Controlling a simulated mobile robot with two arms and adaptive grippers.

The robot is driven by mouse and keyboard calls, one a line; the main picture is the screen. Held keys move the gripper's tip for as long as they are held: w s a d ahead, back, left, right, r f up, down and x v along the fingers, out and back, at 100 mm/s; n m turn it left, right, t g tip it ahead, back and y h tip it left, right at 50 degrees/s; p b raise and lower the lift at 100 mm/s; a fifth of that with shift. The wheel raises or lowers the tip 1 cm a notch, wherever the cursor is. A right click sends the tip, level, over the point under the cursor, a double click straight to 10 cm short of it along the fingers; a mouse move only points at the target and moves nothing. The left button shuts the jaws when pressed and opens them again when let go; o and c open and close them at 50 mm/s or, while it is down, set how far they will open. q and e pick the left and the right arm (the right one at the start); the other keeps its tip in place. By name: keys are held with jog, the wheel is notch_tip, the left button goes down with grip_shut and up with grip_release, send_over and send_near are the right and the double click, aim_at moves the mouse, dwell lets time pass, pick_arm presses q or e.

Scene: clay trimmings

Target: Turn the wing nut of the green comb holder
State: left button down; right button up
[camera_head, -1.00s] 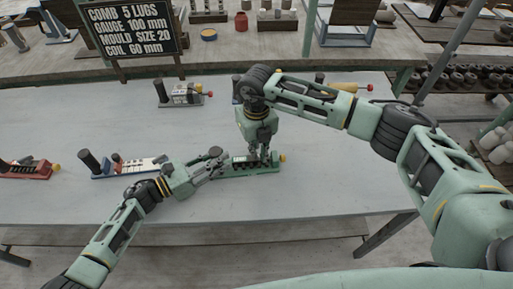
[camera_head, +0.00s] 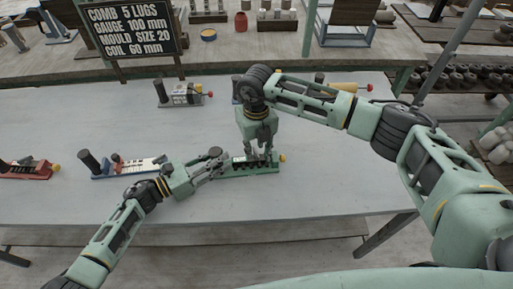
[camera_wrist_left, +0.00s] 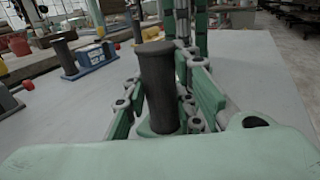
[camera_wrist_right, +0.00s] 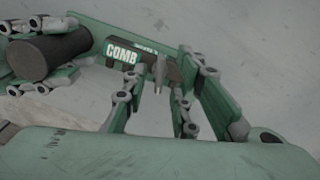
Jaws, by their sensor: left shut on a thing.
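The green comb holder (camera_head: 252,170) lies on the grey table in the head view, with a yellow knob (camera_head: 282,157) at its right end. My left gripper (camera_wrist_left: 158,120) is shut on its dark upright handle (camera_wrist_left: 158,85) at the left end; the handle also shows in the right wrist view (camera_wrist_right: 45,57). My right gripper (camera_wrist_right: 164,65) points down over the holder's middle, fingers apart. The grey wing nut (camera_wrist_right: 159,75) stands between its fingers beside the white COMB lettering; I cannot tell whether a finger touches it. In the head view the right fingers hide the nut.
A blue-and-white holder (camera_head: 128,167) and a red one (camera_head: 27,169) lie to the left. The table's front middle is clear.

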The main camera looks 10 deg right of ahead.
aim_at(256, 151)
notch_tip(256, 151, up, 12)
dwell(0.4)
pick_arm(q)
jog(key=c, duration=1.4)
grip_release()
